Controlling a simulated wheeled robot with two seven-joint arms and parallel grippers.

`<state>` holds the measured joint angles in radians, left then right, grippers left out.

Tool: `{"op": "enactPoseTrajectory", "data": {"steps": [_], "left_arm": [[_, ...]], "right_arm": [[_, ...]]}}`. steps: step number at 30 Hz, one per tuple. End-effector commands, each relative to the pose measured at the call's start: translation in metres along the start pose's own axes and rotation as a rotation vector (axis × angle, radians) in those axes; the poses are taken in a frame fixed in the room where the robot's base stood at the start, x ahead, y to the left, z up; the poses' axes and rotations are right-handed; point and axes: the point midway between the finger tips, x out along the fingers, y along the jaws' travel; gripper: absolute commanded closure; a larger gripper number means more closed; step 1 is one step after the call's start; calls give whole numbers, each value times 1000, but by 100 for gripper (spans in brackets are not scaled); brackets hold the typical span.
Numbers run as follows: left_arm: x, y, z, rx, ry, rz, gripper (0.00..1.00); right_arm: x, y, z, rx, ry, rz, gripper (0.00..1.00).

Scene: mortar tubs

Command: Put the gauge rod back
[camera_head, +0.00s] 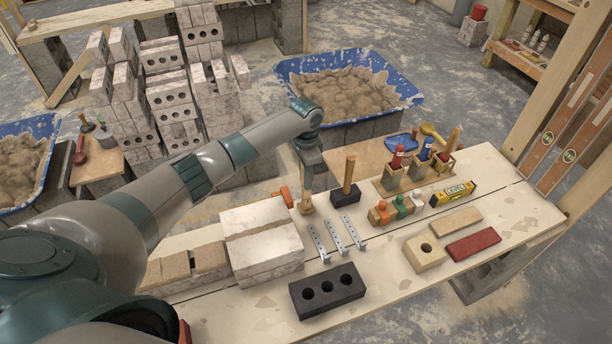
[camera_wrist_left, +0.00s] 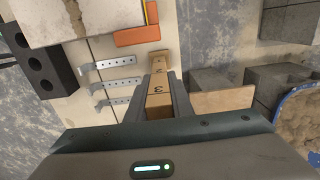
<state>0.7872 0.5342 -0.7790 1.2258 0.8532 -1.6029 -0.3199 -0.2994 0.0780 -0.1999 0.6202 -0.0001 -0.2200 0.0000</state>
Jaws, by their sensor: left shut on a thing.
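The gauge rod (camera_wrist_left: 159,93) is a narrow light-wood piece with dark numbers on its face, seen between my fingers in the left wrist view. In the head view its lower end (camera_head: 306,207) shows under my left gripper (camera_head: 308,188). My left gripper, also in the left wrist view (camera_wrist_left: 158,98), is shut on the rod, one finger on each side. The rod points down toward the bench; I cannot tell whether its end touches the top. Its upper part is hidden by the gripper. My right gripper is not in view.
Metal brackets (camera_head: 336,236) and a black-headed mallet (camera_head: 345,194) are close on the right. Pale blocks (camera_head: 262,247) are on the left, beside an orange piece (camera_wrist_left: 138,36). A black holed brick (camera_head: 327,291) lies in front. Bare bench top (camera_head: 393,290) shows at front right.

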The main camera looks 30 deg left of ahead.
Motion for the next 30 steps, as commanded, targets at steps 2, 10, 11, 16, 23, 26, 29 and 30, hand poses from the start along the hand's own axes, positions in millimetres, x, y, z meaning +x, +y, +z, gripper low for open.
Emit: {"op": "enactPoseTrajectory", "data": {"steps": [2, 10, 11, 16, 23, 26, 29, 30], "left_arm": [[1, 0, 0, 0, 1, 0, 100], [1, 0, 0, 0, 1, 0, 100], [1, 0, 0, 0, 1, 0, 100], [1, 0, 0, 0, 1, 0, 100], [3, 0, 0, 0, 1, 0, 100], [4, 0, 0, 0, 1, 0, 100], [5, 0, -1, 0, 1, 0, 100], [6, 0, -1, 0, 1, 0, 100]], "right_arm": [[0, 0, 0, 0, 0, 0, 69], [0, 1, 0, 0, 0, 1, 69], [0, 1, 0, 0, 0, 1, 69], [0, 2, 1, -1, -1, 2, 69], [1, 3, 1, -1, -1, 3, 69], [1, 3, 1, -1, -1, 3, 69], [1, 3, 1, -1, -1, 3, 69], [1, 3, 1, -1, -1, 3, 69]]}}
